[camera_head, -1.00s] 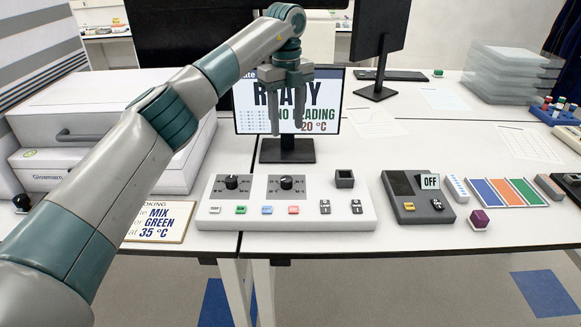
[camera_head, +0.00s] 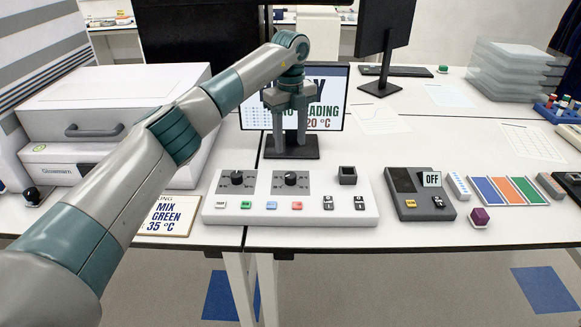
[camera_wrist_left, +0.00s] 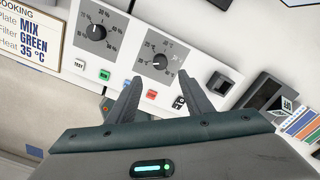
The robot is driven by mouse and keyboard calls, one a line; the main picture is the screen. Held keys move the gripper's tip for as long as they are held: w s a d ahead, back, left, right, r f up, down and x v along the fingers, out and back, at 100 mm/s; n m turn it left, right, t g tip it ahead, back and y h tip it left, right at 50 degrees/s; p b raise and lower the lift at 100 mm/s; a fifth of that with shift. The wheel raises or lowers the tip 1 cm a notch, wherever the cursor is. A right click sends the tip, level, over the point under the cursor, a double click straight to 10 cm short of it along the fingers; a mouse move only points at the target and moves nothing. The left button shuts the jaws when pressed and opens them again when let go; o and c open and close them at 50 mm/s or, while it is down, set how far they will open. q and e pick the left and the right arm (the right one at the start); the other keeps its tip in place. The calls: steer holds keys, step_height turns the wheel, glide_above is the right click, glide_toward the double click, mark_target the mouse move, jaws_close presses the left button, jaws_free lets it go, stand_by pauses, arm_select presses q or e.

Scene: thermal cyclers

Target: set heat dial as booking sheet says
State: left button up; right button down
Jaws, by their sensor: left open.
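The booking sheet (camera_head: 167,216) lies left of the control box, partly behind my left arm in the head view. In the left wrist view the sheet (camera_wrist_left: 32,45) reads plate MIX, filter GREEN, heat 35 °C. The white control box (camera_head: 330,212) carries two black dials. The right one, the heat dial (camera_head: 291,178), has a °C scale in the left wrist view (camera_wrist_left: 160,61); the left dial (camera_head: 237,177) has a % scale. My left gripper (camera_head: 291,146) is open and empty, above and apart from the box, on the heat dial's side. My right gripper is out of view.
A monitor (camera_head: 335,100) stands behind the gripper, partly hidden, showing 20 °C. Coloured buttons line the box's front, with a black square socket (camera_head: 347,175) at its right. A dark device (camera_head: 420,195) showing OFF stands further right. A white machine (camera_head: 110,120) is at left.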

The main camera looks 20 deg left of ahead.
mark_target(290, 174)
arm_select(q)
step_height(290, 174, down, 10)
steer(key=p, duration=0.3)
steer(key=shift+r, duration=0.1)
steer(key=shift+f+p, duration=0.35)
steer(key=shift+f, duration=0.4)
steer(key=c, duration=1.1)
